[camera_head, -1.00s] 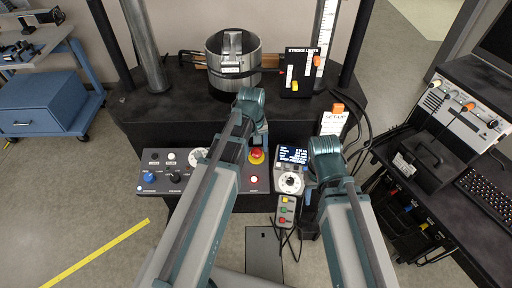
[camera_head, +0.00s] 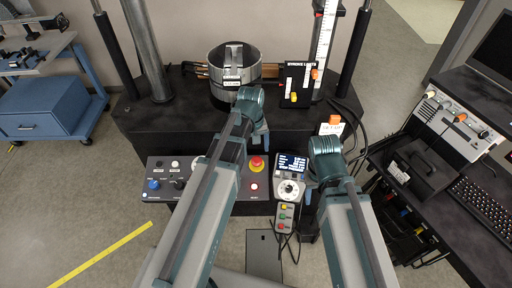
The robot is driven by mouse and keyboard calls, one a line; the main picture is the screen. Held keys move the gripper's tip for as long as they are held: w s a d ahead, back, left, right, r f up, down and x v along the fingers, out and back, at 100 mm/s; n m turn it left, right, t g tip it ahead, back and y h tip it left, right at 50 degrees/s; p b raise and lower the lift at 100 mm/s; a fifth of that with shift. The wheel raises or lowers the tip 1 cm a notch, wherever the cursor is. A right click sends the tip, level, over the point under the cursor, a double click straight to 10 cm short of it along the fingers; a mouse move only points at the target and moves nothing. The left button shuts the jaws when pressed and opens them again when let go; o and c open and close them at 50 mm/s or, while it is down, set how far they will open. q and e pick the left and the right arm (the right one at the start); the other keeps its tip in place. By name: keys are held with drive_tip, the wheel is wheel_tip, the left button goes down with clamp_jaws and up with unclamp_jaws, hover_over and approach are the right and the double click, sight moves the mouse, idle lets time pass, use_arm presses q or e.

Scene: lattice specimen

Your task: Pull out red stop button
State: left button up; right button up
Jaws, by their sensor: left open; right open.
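The red stop button (camera_head: 258,161) sits on a yellow base near the right end of the sloped black control panel (camera_head: 160,197). It shows just right of my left forearm. My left gripper (camera_head: 262,138) is at the end of that arm, above and behind the button in the picture. It is mostly hidden by its own wrist and appears apart from the button. My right gripper (camera_head: 309,194) is largely hidden under its wrist, right of the button beside the grey pendant (camera_head: 290,190). Neither gripper visibly holds anything.
A lit red button (camera_head: 254,187) lies in front of the stop button. Blue, black and white controls are at the panel's left. A metal cylinder (camera_head: 233,88) and stroke-limit block (camera_head: 299,84) stand behind on the black machine base. Cables and a side desk (camera_head: 482,190) are at right.

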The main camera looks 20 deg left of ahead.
wheel_tip(320, 180, up, 9)
drive_tip(key=p, duration=0.7)
drive_tip(key=shift+f, duration=0.2)
